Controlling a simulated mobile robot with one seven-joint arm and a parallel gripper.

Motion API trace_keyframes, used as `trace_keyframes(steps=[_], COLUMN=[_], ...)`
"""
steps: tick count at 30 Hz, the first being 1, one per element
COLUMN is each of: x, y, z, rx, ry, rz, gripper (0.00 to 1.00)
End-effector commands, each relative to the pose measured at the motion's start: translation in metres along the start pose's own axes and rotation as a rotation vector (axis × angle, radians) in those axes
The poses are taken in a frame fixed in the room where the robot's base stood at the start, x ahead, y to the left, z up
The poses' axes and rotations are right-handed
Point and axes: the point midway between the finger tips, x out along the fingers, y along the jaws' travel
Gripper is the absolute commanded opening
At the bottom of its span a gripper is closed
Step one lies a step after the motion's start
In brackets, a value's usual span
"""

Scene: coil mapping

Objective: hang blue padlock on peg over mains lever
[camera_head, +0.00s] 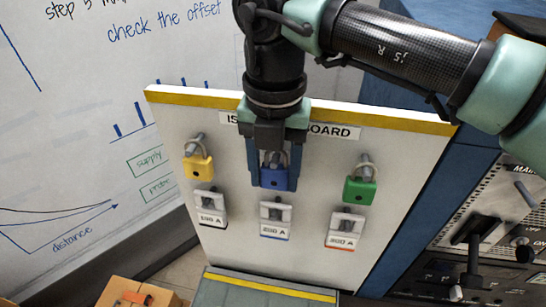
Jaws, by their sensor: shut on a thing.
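The blue padlock (276,182) is at the isolation board (230,235), between the yellow and green padlocks. My gripper (273,170) points down from above, its fingers shut on the blue padlock. The padlock's shackle shows between the fingers. The peg behind it is hidden, so I cannot tell whether the shackle is still around it. At the right, the mains panel (505,170) carries a black lever (474,240). A pale peg (525,193) sticks out above and right of that lever, with nothing seen hanging on it.
The yellow padlock (198,165) and green padlock (360,190) hang on pegs. Below the padlocks sit several labelled switches (276,216). My arm crosses the upper right, above the mains panel. A cardboard box (135,293) is at the lower left. A whiteboard (60,130) stands behind.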

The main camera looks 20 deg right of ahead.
Motion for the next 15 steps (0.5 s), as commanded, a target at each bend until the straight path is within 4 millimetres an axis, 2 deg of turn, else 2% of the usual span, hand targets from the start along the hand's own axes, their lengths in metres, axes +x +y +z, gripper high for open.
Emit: trace_keyframes(steps=[14,15], x=[0.0068,0.006], y=[0.0,0.0], z=[0.001,0.001], rx=[0.0,0.0], ry=[-0.001,-0.001], rz=[0.0,0.0], gripper=[0.0,0.58])
